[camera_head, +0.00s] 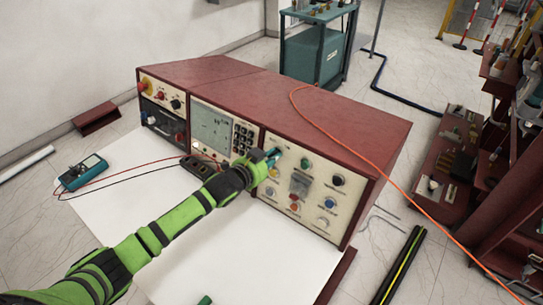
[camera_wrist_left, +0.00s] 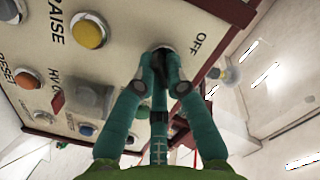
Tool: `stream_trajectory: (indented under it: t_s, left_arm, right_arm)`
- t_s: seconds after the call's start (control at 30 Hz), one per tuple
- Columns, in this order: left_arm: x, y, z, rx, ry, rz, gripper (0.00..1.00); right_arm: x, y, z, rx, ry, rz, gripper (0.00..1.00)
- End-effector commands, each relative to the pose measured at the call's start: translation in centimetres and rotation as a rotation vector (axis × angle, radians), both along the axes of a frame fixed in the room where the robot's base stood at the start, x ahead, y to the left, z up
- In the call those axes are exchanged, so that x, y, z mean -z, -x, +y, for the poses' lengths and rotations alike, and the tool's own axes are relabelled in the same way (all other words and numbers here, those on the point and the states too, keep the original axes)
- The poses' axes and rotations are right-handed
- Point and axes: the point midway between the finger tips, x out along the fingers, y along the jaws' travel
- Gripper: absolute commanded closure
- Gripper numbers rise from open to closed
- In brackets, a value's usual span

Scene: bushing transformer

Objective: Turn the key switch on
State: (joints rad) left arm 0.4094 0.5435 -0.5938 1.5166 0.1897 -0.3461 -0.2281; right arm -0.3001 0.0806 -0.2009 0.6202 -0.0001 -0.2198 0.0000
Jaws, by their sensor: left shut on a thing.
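The key switch (camera_wrist_left: 162,49) shows in the left wrist view as a round metal collar with a dark key, on a cream panel (camera_wrist_left: 127,92) beside the word OFF. My left gripper (camera_wrist_left: 160,84) is shut on the key, and its teal fingers hide part of it. In the head view, my left gripper (camera_head: 272,157) is at the upper left of the right-hand panel (camera_head: 330,178) of the red console, and it hides the switch there. A small teal tip at the bottom edge of the head view may belong to my right gripper (camera_head: 205,300).
A yellow button (camera_wrist_left: 89,31) and an orange button (camera_wrist_left: 27,79) are near the key. The red console (camera_head: 262,98) stands on a white table (camera_head: 235,245). A multimeter (camera_head: 84,172) with leads lies at left. An orange cable (camera_head: 380,163) crosses the console top.

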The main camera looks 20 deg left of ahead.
Motion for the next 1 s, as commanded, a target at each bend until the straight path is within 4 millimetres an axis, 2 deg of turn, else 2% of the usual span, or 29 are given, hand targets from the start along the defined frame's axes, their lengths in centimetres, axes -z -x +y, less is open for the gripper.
stream_trajectory:
  t_s: [0.3, 0.73, 0.8, 0.83, 1.0]
  left_arm:
    - [0.04, -0.01, 0.03, 0.019, -0.075, -0.027, 1.00]
    - [0.04, 0.00, 0.03, 0.021, -0.083, -0.030, 1.00]
    - [0.04, 0.00, 0.03, 0.021, -0.083, -0.030, 0.67]
    - [0.04, 0.00, 0.03, 0.021, -0.083, -0.030, 0.63]
    - [0.04, 0.00, 0.03, 0.021, -0.081, -0.030, 0.63]
  right_arm:
    - [-0.11, -0.05, 0.06, 0.001, -0.001, -0.001, 0.60]
    - [-0.11, -0.07, 0.07, 0.002, -0.001, -0.001, 0.60]
    - [-0.11, -0.06, 0.07, 0.002, -0.001, -0.001, 0.60]
    - [-0.11, -0.07, 0.07, 0.002, -0.001, -0.001, 0.60]
    - [-0.11, -0.07, 0.07, 0.002, -0.001, -0.001, 0.60]
